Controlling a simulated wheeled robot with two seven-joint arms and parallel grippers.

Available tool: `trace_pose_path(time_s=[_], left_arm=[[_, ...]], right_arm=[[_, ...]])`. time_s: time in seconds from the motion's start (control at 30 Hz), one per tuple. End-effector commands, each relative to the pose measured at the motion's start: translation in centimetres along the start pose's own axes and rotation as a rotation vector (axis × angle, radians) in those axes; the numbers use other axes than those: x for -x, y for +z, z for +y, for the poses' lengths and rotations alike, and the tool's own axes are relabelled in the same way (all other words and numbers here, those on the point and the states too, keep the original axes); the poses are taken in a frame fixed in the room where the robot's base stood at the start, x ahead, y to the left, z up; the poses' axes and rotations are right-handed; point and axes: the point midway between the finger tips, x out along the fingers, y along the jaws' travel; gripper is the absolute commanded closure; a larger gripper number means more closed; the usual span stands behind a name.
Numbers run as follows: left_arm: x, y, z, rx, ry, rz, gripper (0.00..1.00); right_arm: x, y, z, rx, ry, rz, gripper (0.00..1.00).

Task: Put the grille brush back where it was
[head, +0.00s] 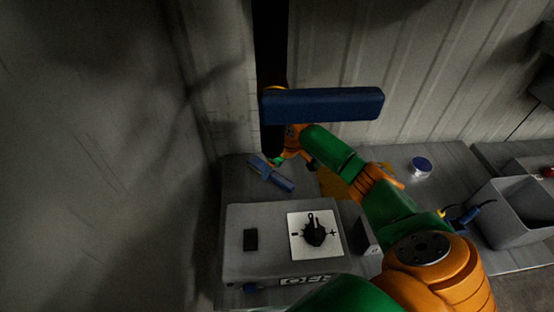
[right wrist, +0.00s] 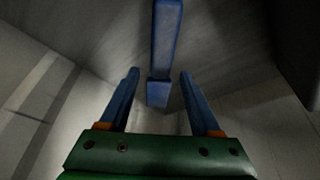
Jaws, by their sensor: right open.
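The grille brush (head: 282,183), a blue bar with a wider head, lies on the grey bench at the back left, behind a grey case. In the right wrist view a blue bar with a block at its lower end, apparently the brush (right wrist: 162,45), runs down the middle between my finger lines. My right gripper (right wrist: 159,75) is open, with its two blue fingers on either side of that block; no contact shows, and I cannot tell the depth gap. In the head view its fingers are mostly hidden beside the brush. My left gripper is not in view.
A thick blue bar (head: 322,105) shows above the bench. A round blue-topped tin (head: 421,166) and a grey bin (head: 515,213) stand right. A wall bounds the left.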

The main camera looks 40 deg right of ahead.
Motion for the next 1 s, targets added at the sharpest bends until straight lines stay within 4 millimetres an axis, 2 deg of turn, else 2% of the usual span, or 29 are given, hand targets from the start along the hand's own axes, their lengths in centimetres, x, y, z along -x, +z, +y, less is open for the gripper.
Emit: trace_pose_path(time_s=[0.07, 0.2, 0.4, 0.6, 1.0], left_arm=[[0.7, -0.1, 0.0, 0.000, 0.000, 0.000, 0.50], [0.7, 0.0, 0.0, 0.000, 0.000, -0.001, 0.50], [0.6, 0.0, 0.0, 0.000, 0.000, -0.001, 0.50], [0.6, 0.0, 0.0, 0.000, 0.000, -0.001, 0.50], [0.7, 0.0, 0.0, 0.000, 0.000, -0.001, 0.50]], right_arm=[[2.1, -0.1, 0.1, 0.005, 0.004, 0.001, 0.36], [5.5, -0.1, 0.1, 0.003, 0.003, 0.003, 0.36], [9.2, -0.1, 0.0, 0.001, 0.001, 0.002, 0.36], [10.5, 0.0, 0.0, 0.002, 0.000, 0.000, 0.36], [10.6, -0.1, 0.0, 0.001, -0.001, 0.000, 0.36]])
